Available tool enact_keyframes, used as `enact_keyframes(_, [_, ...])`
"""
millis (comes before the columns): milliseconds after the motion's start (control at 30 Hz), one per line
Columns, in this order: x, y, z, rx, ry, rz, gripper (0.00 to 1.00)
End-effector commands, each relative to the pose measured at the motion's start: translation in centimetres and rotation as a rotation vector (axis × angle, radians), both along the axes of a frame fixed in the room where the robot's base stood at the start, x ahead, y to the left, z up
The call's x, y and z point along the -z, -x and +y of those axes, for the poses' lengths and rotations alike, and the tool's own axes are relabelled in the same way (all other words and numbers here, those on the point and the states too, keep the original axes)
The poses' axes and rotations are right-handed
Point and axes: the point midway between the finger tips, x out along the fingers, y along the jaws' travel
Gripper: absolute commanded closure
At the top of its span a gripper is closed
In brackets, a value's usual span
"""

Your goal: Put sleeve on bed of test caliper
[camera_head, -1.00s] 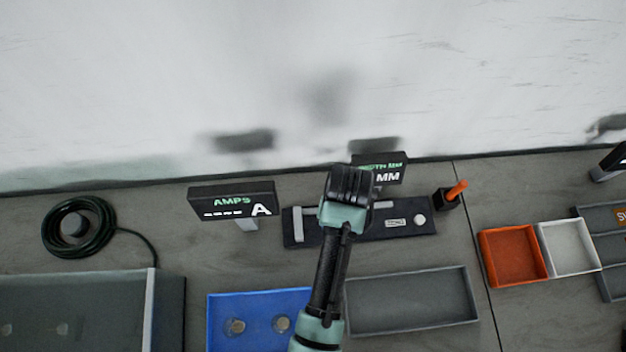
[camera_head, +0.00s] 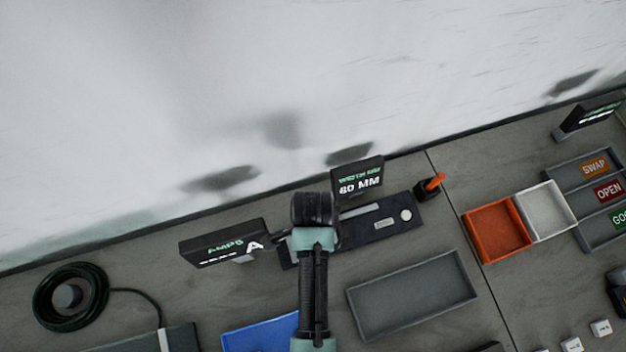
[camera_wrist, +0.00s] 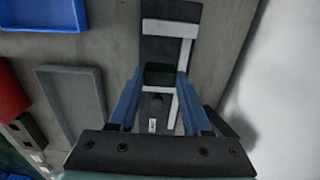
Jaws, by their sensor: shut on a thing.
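The test caliper is a dark plate (camera_head: 385,222) below my wrist in the head view. It also shows in the wrist view (camera_wrist: 160,48), with a light grey L-shaped jaw (camera_wrist: 183,52) and a light bar across it. My gripper (camera_wrist: 159,78) is shut on a dark block-like piece, apparently the sleeve (camera_wrist: 160,72), held over the caliper plate between two blue-grey fingers. Whether it touches the bed cannot be told.
A width display (camera_head: 358,183) reading 80 MM stands behind the caliper. An AMPS display (camera_head: 222,246) stands left. An orange-handled tool in a black holder (camera_head: 428,190) is right. A grey tray (camera_head: 412,297), a blue tray (camera_head: 262,335), and orange (camera_head: 497,230) and white (camera_head: 545,210) bins stand nearby.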

Motion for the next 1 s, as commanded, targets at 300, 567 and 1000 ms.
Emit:
enact_keyframes(300, [3.4,0.0,0.0,-0.002,-0.001,0.001,1.00])
enact_keyframes(567, [6.4,0.0,0.0,-0.002,0.000,-0.001,1.00])
enact_keyframes(1000, [6.8,0.0,0.0,-0.003,-0.001,-0.002,0.46])
